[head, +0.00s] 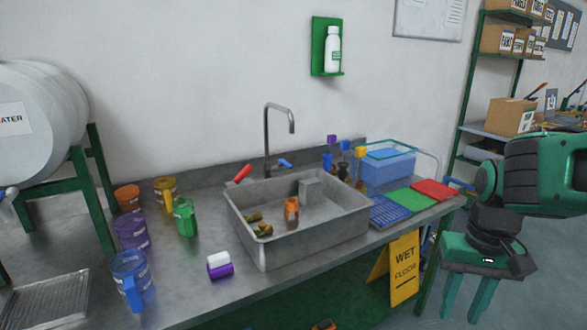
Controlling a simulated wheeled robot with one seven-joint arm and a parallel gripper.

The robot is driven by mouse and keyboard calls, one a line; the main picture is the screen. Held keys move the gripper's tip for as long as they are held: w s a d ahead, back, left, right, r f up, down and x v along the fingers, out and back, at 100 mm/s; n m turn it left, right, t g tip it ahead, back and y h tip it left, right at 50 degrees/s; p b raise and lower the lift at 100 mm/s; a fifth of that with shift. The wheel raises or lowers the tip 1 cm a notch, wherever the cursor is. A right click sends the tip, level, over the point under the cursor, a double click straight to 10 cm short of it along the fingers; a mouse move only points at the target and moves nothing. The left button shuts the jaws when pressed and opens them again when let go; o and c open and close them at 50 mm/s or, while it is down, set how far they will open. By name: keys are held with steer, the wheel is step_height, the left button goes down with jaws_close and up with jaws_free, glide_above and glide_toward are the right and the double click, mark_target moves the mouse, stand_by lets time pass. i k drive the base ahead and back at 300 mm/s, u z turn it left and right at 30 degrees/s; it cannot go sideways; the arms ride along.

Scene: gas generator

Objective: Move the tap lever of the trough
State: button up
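The trough (345,226) is a grey metal sink on the bench, with a tall curved tap (266,135) at its back edge. A blue lever (285,163) shows just right of the tap's base. A red lever-like handle (239,174) sticks up at the left back corner. How either joins the tap is too small to tell. My gripper (463,305) hangs at the right, in front of the bench's right end, with its two green fingers pointing down. It is open and empty, well away from the tap and levers.
An orange bottle (291,212) and brown items lie in the trough. Coloured jugs (185,217) stand left, a purple-and-white block (220,265) in front. Coloured mats (410,200) and a blue-filled tank (388,164) are right. A yellow wet-floor sign (404,266) stands beside my gripper.

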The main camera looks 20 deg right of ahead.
mark_target(288, 166)
steer(key=k, duration=0.65)
steer(key=z, duration=0.55)
steer(key=i, duration=0.75)
steer(key=z, duration=0.55)
steer(key=i, duration=0.85)
steer(key=u, duration=0.7)
steer(key=i, duration=0.65)
steer(key=u, duration=0.5)
